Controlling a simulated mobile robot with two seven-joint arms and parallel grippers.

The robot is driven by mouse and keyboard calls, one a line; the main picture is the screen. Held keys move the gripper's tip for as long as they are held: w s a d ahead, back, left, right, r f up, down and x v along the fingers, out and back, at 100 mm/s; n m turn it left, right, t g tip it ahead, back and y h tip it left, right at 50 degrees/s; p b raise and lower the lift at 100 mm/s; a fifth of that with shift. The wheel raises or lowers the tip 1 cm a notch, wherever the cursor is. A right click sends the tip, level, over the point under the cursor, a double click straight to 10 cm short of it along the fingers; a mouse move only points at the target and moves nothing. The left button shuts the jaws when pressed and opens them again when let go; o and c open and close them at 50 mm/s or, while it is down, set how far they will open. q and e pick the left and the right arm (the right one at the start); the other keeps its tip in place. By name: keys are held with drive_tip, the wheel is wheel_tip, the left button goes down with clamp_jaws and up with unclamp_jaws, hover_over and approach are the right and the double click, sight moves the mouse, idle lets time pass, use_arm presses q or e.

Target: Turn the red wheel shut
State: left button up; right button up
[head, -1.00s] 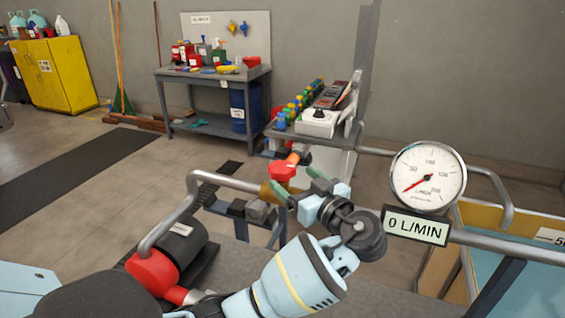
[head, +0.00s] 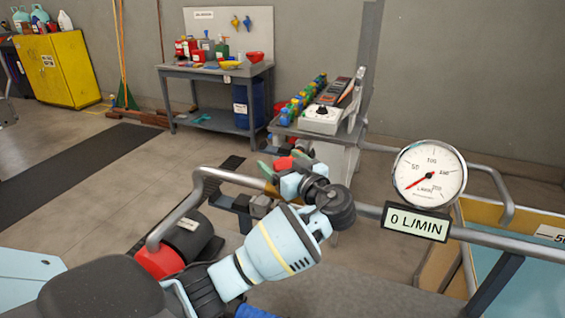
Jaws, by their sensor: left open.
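The red wheel (head: 284,163) sits on the pipe left of the picture's middle. It shows only in part, because my left gripper (head: 283,161) is in front of it. That gripper is open, with its green-tipped fingers on either side of the wheel as seen from here. I cannot tell whether they touch it. A brass-coloured fitting (head: 271,189) shows on the pipe just below the wheel. The round flow gauge (head: 429,175) has its needle at the low end. The sign below it (head: 415,222) reads 0 L/MIN. My right gripper is out of view.
A grey pipe (head: 230,177) runs across in front of me, with a red and black pump (head: 187,238) at lower left. A grey workbench (head: 213,72) and a bench with a white box (head: 320,120) stand behind. Open floor lies at left.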

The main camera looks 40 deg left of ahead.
use_arm(q)
drive_tip(key=c, duration=1)
